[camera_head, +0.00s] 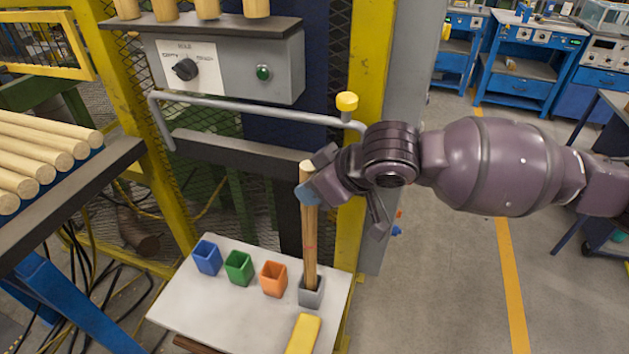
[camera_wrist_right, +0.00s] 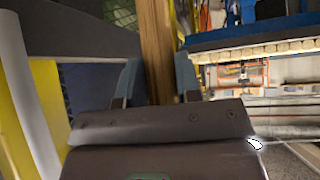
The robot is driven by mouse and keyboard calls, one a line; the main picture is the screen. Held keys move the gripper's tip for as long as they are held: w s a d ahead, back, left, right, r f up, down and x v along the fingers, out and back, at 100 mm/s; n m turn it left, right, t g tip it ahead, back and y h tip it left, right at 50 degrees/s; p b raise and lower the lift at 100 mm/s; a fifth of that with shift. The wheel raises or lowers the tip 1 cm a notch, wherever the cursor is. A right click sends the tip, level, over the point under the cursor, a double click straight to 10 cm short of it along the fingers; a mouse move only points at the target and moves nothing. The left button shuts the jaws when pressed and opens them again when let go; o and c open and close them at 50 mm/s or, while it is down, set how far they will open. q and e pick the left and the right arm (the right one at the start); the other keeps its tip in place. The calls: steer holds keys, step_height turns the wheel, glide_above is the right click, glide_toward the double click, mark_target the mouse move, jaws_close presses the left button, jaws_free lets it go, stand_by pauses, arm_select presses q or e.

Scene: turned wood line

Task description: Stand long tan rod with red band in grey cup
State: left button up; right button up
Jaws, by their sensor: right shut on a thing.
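The long tan rod (camera_head: 310,240) stands close to upright, with a faint red band low on it. Its lower end is at the grey cup (camera_head: 311,292) and appears to be inside the cup's mouth. My right gripper (camera_head: 307,190) is shut on the rod near its top. In the right wrist view the rod (camera_wrist_right: 156,50) runs between the two fingers (camera_wrist_right: 157,82). The cup's floor and the rod's very end are hidden. My left gripper is not in view.
Blue (camera_head: 207,258), green (camera_head: 239,268) and orange (camera_head: 273,279) cups stand in a row left of the grey cup on a white table (camera_head: 200,304). A yellow block (camera_head: 303,335) lies in front. A grey rail (camera_head: 250,112) and control box (camera_head: 270,50) are behind.

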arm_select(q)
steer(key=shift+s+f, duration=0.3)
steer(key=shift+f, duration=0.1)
arm_select(e)
steer(key=shift+f, duration=1.4)
arm_select(q)
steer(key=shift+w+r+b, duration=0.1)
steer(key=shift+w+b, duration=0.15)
steer(key=shift+b, duration=0.05)
arm_select(e)
steer(key=o, duration=1.5)
steer(key=shift+f, duration=0.1)
steer(key=shift+o, duration=1.2)
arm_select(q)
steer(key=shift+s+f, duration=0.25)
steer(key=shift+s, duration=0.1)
arm_select(e)
steer(key=shift+o, duration=0.4)
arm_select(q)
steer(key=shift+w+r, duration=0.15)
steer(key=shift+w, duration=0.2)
arm_select(e)
steer(key=shift+d, duration=0.1)
